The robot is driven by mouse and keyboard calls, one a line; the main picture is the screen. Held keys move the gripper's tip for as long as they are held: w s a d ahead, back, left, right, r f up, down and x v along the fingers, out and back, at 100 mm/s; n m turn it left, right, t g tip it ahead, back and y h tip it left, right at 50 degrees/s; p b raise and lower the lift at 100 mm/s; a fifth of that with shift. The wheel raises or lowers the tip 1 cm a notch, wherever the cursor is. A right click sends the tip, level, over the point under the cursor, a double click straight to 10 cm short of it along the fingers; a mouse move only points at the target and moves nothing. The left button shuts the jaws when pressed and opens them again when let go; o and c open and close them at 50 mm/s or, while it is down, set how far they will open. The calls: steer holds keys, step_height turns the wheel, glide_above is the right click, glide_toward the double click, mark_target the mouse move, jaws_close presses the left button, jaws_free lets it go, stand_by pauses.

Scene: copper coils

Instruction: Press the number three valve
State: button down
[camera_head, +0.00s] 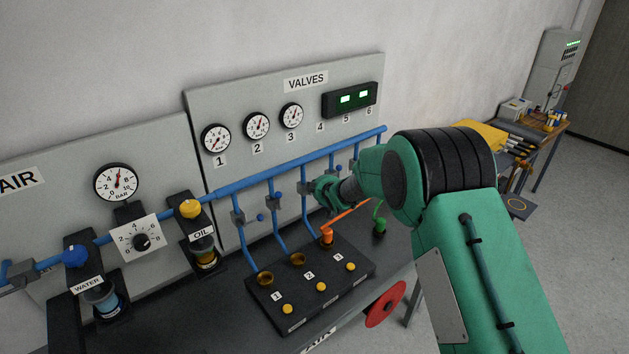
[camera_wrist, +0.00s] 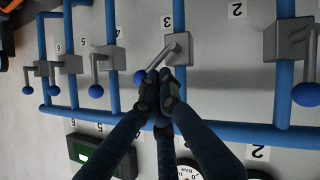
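The number three valve (camera_wrist: 180,48) is a grey block on a blue pipe, beside an upside-down label 3 (camera_wrist: 167,22). Its grey lever slants down-left to a blue knob (camera_wrist: 140,77). In the wrist view my gripper (camera_wrist: 160,78) has its dark fingertips drawn together, over or against the lever just right of this knob. Whether they touch it I cannot tell. In the head view my wrist and arm cover much of the gripper, and the valve's lever is hidden; its pipe (camera_head: 304,200) shows left of my wrist.
Valve two (camera_wrist: 285,40) stands to the right in the wrist view, and other levers with blue knobs to the left. A blue header pipe (camera_wrist: 220,133) crosses the panel. Below in the head view are a black box (camera_head: 262,292) with yellow buttons and an orange fitting (camera_head: 326,236).

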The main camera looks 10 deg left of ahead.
steer(key=w+d+m+g+y+p, duration=0.1)
steer(key=p, duration=0.6)
steer(key=shift+f+m+g+p, duration=0.15)
steer(key=shift+m+g+p, duration=0.15)
steer(key=shift+g, duration=0.1)
steer(key=shift+w+d+p, duration=0.15)
steer(key=shift+w+p, duration=0.05)
steer(key=shift+p, duration=0.55)
steer(key=shift+d+f, duration=0.1)
steer(key=shift+f, duration=0.15)
steer(key=shift+r, duration=0.1)
steer(key=shift+r+p, duration=0.6)
steer(key=shift+r, duration=0.05)
steer(key=shift+r, duration=0.1)
